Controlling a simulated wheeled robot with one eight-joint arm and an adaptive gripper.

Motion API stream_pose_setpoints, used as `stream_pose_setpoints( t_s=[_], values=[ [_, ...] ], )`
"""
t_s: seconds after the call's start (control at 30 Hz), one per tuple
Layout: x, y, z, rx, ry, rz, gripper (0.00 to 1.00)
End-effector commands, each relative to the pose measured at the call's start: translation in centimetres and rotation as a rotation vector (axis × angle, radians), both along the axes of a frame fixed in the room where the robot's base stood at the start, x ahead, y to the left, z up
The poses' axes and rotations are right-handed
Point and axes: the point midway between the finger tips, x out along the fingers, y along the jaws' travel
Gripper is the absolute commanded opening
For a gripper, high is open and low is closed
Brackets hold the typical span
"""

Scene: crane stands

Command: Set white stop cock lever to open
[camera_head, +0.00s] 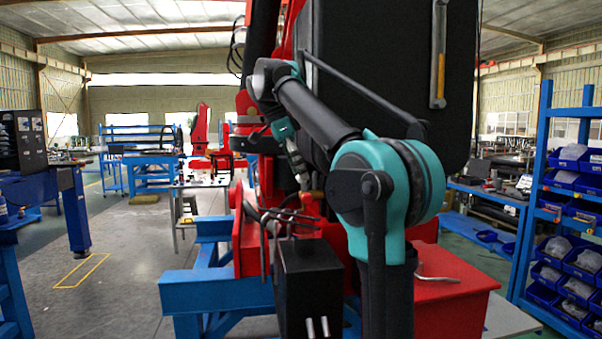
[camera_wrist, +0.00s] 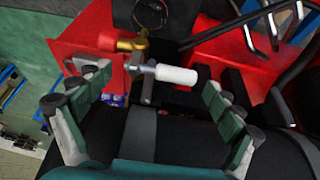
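The white stop cock lever (camera_wrist: 177,75) is a short white cylinder on a metal stem. In the wrist view it points right from a brass valve (camera_wrist: 132,43) with a red end (camera_wrist: 106,40). My gripper (camera_wrist: 153,88) is open, with one green-padded finger on each side of the picture. The lever lies between the fingers in the picture, nearer the right one, with visible gaps on both sides. Neither finger appears to touch it; the depth gap is hard to judge. In the head view my gripper (camera_head: 301,182) points down by the crane stand; I cannot make out the lever there.
Red crane structure (camera_wrist: 80,30) and black hoses (camera_wrist: 225,28) surround the valve. Several metal levers (camera_wrist: 275,20) stand at upper right. A black box (camera_head: 308,280) stands below my arm in the head view. Blue shelves (camera_head: 540,190) stand right; open floor (camera_head: 120,250) lies left.

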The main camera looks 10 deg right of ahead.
Motion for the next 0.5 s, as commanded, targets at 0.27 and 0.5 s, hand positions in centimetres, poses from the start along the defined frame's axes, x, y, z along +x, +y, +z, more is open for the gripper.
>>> stream_pose_setpoints(
  t_s=[0.27, 0.5],
  values=[
    [0.00, -0.01, 0.02, 0.000, 0.000, 0.000, 0.54],
    [0.00, -0.01, 0.02, 0.000, 0.000, 0.000, 0.24]
  ],
)
